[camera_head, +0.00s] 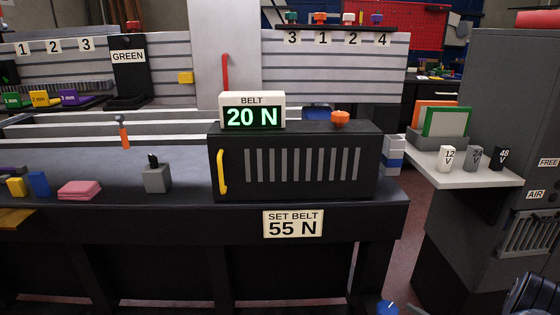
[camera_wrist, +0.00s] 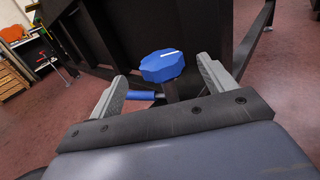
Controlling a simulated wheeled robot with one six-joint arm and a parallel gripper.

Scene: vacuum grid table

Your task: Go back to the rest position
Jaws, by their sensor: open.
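My gripper (camera_wrist: 162,74) is open, with its two grey fingers apart in the wrist view. A blue faceted knob with a white mark (camera_wrist: 162,66) shows between and just beyond the fingertips. I see no finger clearly touching it. In the head view a blue knob (camera_head: 388,308) shows at the bottom edge, below the right end of the bench. A dark part of my arm (camera_head: 532,292) shows at the lower right corner; the fingers are not in the head view.
The black bench (camera_head: 120,230) carries a vented box (camera_head: 300,165) with a yellow handle. Its display (camera_head: 252,115) reads 20 N; a sign (camera_head: 293,223) below reads SET BELT 55 N. A white shelf (camera_head: 470,173) and grey cabinet (camera_head: 500,120) stand right. Reddish floor (camera_wrist: 265,100) is open beside the knob.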

